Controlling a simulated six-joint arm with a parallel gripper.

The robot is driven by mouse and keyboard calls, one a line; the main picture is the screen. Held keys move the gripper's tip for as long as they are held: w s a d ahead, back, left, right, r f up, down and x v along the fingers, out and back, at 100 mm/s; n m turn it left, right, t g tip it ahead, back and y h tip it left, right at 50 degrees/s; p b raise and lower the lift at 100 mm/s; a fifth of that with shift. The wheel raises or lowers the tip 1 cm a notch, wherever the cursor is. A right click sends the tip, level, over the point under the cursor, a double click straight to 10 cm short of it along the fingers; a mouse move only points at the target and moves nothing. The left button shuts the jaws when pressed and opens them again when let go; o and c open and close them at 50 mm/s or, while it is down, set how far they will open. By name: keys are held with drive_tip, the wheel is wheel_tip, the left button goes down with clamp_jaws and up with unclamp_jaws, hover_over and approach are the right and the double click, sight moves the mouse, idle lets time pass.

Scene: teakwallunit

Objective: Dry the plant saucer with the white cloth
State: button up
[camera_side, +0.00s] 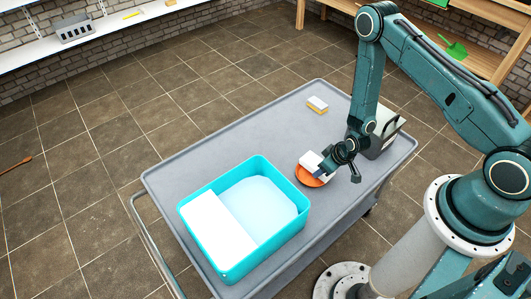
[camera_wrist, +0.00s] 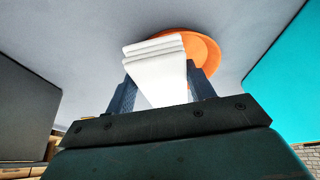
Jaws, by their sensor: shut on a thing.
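The plant saucer is a round orange dish that lies on the grey cart top, seen in the side view (camera_side: 310,178) and the wrist view (camera_wrist: 208,50). The white cloth (camera_side: 311,160) is a folded block; it also shows in the wrist view (camera_wrist: 158,72). My gripper (camera_side: 324,168) is shut on the cloth, with a finger on each side of it in the wrist view (camera_wrist: 162,88). The cloth is over the saucer and covers part of it. I cannot tell whether the cloth touches the saucer.
A teal tub (camera_side: 274,243) with a pale blue inside and a white section stands at the cart's near left. A yellow and white sponge (camera_side: 317,104) lies near the back edge. A dark grey box (camera_side: 384,138) stands right of my gripper. The cart's left middle (camera_side: 215,140) is clear.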

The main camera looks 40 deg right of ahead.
drive_tip(key=shift+d, duration=1.7)
drive_tip(key=shift+a+f, duration=0.15)
drive_tip(key=shift+a, duration=2.1)
drive_tip(key=shift+a+r, duration=0.2)
drive_tip(key=shift+a, duration=2.2)
wheel_tip(320, 180, up, 8)
